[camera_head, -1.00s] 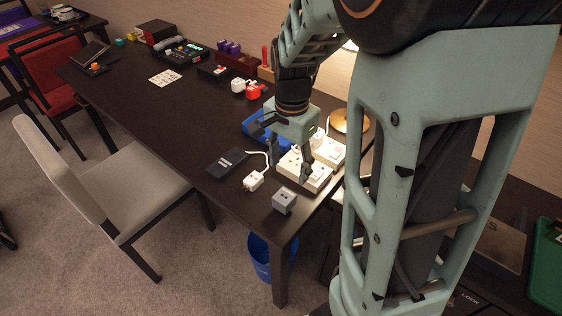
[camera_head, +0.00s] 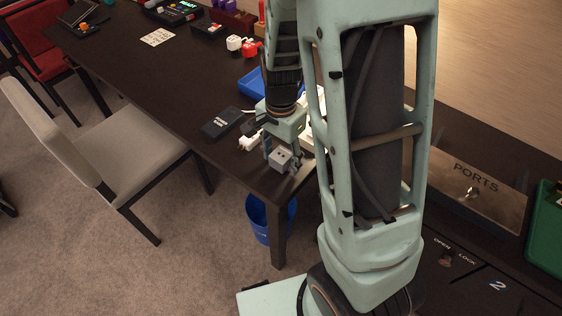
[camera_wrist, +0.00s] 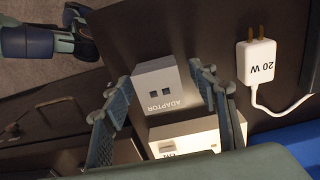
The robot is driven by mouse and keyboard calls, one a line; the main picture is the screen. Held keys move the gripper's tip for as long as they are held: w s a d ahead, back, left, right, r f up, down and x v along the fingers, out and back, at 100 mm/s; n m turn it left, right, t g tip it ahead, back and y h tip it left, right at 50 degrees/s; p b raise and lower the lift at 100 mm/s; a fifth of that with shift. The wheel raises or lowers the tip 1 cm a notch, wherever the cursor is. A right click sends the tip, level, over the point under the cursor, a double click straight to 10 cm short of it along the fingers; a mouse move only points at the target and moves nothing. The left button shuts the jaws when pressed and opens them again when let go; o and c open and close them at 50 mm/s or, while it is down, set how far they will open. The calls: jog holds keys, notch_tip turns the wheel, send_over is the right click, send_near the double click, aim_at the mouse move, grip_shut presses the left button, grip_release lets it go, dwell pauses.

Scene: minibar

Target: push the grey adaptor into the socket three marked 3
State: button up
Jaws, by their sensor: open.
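The grey adaptor (camera_head: 281,158), a small box with two square holes on top, stands near the table's front corner. In the wrist view the adaptor (camera_wrist: 158,90) reads "ADAPTOR". My gripper (camera_head: 283,152) is open and lowered over it, with one finger on each side of it. In the wrist view my gripper (camera_wrist: 160,76) shows small gaps beside the box; I cannot tell whether a finger touches it. A white socket strip (camera_wrist: 190,140) lies just behind the adaptor, partly covered by my gripper. The mark 3 cannot be read in these views.
A white 20 W charger (camera_wrist: 259,62) with a cable lies beside the adaptor, close to one finger. A black box (camera_head: 222,123) and a blue tray (camera_head: 250,86) are farther back. A blue bin (camera_head: 268,218) stands below the table edge. The table's left middle is clear.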

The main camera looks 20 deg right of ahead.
jog(key=shift+f, duration=0.25)
jog(key=shift+c, duration=0.7)
jog(key=c, duration=1.2)
